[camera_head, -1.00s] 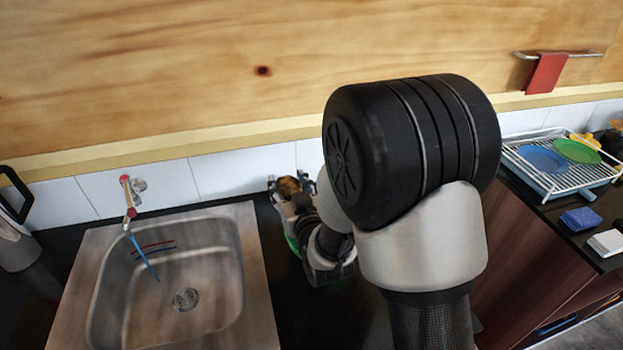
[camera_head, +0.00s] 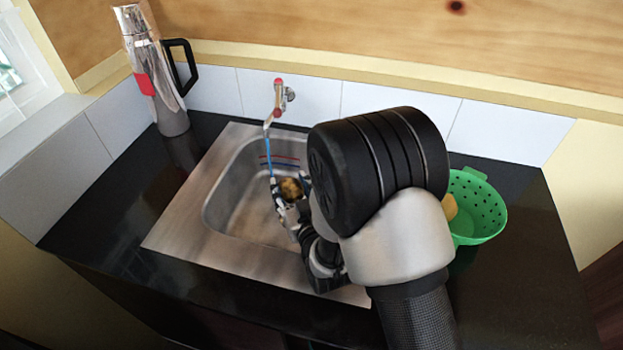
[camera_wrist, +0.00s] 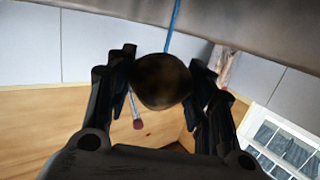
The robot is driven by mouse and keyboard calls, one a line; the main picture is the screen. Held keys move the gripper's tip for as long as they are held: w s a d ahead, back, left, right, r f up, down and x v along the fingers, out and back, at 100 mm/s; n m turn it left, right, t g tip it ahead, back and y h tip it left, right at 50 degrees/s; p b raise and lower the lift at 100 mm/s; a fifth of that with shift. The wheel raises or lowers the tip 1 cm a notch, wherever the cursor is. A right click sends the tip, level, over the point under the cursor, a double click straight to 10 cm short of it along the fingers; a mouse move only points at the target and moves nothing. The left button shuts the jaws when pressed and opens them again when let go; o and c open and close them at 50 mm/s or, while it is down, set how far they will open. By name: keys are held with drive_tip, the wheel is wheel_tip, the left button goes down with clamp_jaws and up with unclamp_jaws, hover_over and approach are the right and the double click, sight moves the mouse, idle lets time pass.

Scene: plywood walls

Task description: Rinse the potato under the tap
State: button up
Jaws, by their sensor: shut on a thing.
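The brown potato (camera_head: 291,188) is held between the fingers of my gripper (camera_head: 283,196), over the sink basin. In the wrist view the potato (camera_wrist: 161,81) sits between both fingers of my gripper (camera_wrist: 160,88), looking dark brown. The tap (camera_head: 277,100) with red ends is on the white tiles behind the sink. A thin blue stream (camera_head: 271,152) runs down from its spout, close to the left of the potato; it also shows behind the potato in the wrist view (camera_wrist: 172,28). I cannot tell whether it touches the potato. The steel sink (camera_head: 222,208) is partly hidden by my arm.
A green colander (camera_head: 483,208) with a yellowish thing (camera_head: 449,207) in it stands right of my arm, partly hidden. A steel flask (camera_head: 150,80) with a black handle stands at the back left. The dark counter (camera_head: 90,215) left of the sink is clear.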

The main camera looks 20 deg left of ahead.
drive_tip(key=shift+w+a+f, duration=0.1)
drive_tip(key=shift+a, duration=0.2)
drive_tip(key=x, duration=1.3)
drive_tip(key=shift+a+f, duration=0.3)
drive_tip(key=shift+a, duration=0.1)
drive_tip(key=shift+w+d, duration=0.1)
drive_tip(key=shift+w, duration=0.05)
drive_tip(key=shift+w+d, duration=0.35)
drive_tip(key=shift+s+a, duration=0.15)
idle(0.4)
drive_tip(key=shift+s+a, duration=0.3)
drive_tip(key=shift+w+d, duration=0.1)
drive_tip(key=shift+w+d, duration=0.35)
drive_tip(key=shift+s+a, duration=0.15)
idle(0.4)
